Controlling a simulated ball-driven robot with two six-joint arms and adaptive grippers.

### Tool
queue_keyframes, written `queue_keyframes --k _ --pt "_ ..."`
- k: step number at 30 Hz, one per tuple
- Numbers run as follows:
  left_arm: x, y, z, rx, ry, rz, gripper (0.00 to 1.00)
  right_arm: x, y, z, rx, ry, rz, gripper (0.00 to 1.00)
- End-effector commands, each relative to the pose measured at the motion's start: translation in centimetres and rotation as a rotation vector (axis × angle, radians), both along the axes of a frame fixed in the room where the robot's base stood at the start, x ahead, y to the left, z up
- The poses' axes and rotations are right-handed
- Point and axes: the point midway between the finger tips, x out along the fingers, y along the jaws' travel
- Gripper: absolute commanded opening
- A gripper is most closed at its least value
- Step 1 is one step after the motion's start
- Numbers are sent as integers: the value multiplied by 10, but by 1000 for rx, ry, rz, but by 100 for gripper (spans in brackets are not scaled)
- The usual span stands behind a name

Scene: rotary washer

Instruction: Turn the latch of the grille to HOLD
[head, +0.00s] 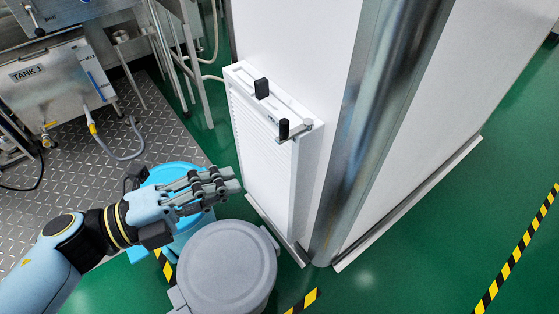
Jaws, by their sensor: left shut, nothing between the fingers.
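The white slatted grille (262,158) stands upright against the white wall, left of the steel corner post. On its top right is the latch (294,131), a small metal lever with a black knob. A second black knob or handle (261,88) stands at the grille's top, further left. Markings near the latch are too small to read. My left gripper (232,180) comes in from the left, with its fingers together and empty. In the picture it is left of the grille's lower half and below the latch, apart from the latch. My right gripper does not show.
A grey lidded drum (228,268) and a blue drum (172,174) stand below and beside my left gripper. A steel corner post (372,130) is right of the grille. Tank 1 (62,83) stands upper left.

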Motion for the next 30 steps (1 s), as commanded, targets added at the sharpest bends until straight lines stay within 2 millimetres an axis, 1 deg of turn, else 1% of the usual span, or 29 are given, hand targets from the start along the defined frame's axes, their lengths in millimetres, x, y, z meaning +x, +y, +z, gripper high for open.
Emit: queue_keyframes --k 1,4,6,16,20,23,26,30 --pt "1 -2 -6 27 -35 -22 0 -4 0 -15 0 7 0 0" --pt "4 -2 -6 34 -53 -23 0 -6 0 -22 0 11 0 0" --pt "5 -2 -8 34 -52 -22 0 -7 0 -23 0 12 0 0" --pt "5 -1 -7 31 -50 -19 0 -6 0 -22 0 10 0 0" --pt "8 -6 -6 30 -51 -18 0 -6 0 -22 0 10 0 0" --pt "14 -16 -6 28 -51 -17 0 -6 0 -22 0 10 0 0" --pt "23 -31 -6 27 -52 -17 0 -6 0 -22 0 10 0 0" --pt "38 -59 -6 25 -50 -17 0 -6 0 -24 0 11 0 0"
